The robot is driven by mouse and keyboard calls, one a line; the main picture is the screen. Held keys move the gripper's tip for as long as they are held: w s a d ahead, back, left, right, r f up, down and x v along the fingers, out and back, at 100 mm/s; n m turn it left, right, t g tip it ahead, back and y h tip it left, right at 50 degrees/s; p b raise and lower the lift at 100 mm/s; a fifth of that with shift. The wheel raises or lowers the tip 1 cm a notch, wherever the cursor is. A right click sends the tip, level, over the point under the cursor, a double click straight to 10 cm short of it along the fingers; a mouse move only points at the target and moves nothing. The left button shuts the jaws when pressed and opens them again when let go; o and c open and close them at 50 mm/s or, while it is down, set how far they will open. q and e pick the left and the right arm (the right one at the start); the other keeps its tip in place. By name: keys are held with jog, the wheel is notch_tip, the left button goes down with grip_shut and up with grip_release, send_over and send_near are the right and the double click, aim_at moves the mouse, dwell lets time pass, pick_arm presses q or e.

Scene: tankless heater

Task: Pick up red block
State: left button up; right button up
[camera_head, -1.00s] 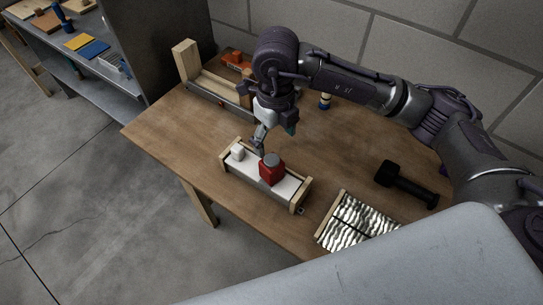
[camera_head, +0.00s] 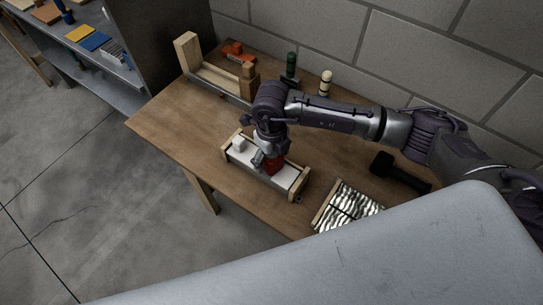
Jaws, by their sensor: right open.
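The red block (camera_head: 273,167) sits in the white-bottomed wooden tray (camera_head: 295,184) near the table's front edge. My right gripper (camera_head: 262,162) is open and points down at the block, close to its left side. The gripper and wrist cover the block's top and left part. I cannot tell whether the fingers touch it. A small white block (camera_head: 239,144) stands in the same tray, left of the gripper. My left gripper is not in view.
A black hammer-like tool (camera_head: 400,172) and a corrugated silvery panel (camera_head: 347,207) lie to the right. A wooden frame (camera_head: 213,80), an orange item (camera_head: 236,52) and two bottle-like objects (camera_head: 326,83) stand at the back. The table's left part (camera_head: 175,122) is clear.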

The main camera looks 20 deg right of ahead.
jog(key=shift+c, duration=1.1)
jog(key=c, duration=1.3)
jog(key=shift+r, duration=0.1)
jog(key=shift+r+b, duration=0.35)
jog(key=shift+r, duration=0.15)
notch_tip(320, 180, up, 3)
jog(key=shift+w+f+b, duration=0.1)
jog(key=shift+f+b, duration=0.05)
jog(key=shift+b, duration=0.55)
jog(key=s+d+r+b, duration=0.1)
jog(key=s+r, duration=0.1)
jog(key=s, duration=0.1)
jog(key=s+d+r+b, duration=0.1)
jog(key=s+d+r, duration=0.1)
jog(key=s+r, duration=0.1)
jog(key=s+d+r+b, duration=0.1)
jog(key=s+d+r, duration=0.1)
jog(key=s, duration=0.2)
jog(key=shift+s+d+r, duration=0.15)
jog(key=shift+s+d, duration=0.05)
jog(key=shift+s, duration=0.1)
